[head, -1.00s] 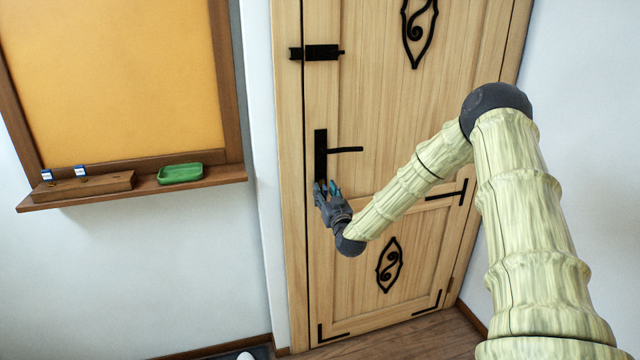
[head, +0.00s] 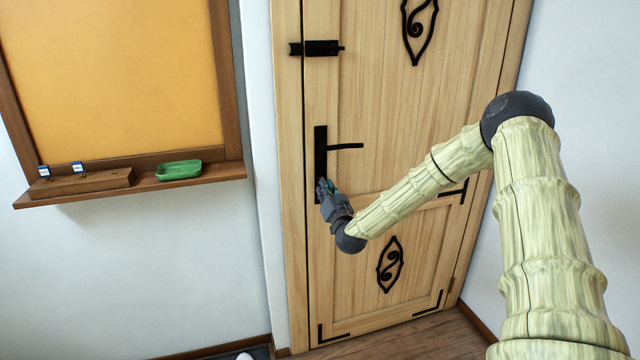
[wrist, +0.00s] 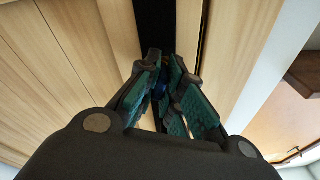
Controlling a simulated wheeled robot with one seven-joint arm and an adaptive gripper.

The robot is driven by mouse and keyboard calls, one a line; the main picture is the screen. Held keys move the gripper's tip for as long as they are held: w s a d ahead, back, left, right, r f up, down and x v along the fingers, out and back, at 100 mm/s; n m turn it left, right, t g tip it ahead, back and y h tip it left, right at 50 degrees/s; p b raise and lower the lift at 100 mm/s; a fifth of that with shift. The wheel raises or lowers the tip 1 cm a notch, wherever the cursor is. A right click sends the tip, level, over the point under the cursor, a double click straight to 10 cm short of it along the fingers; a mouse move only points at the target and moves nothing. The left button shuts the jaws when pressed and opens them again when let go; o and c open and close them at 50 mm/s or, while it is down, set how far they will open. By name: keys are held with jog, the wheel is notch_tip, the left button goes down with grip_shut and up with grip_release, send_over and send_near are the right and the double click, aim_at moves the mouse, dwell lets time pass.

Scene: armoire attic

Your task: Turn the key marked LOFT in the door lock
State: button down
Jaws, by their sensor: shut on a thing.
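The wooden door (head: 400,120) is closed. A black lock plate (head: 320,150) with a lever handle (head: 345,146) is on its left side. My gripper (head: 323,184) is at the lower end of the plate. In the wrist view my gripper (wrist: 162,82) is shut on a small dark blue thing (wrist: 160,90), likely the key's head, in front of the black plate (wrist: 155,25). The fingers hide most of it. I cannot read LOFT on it, nor see the keyhole or whether the key is fully in it.
A wooden block (head: 80,184) with two blue-and-white tags and a green dish (head: 178,170) stand on the ledge (head: 125,193) below the yellow board at left. A black bolt (head: 318,48) is higher on the door. A white wall is at right.

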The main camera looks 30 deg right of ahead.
jog(key=c, duration=1.5)
grip_release()
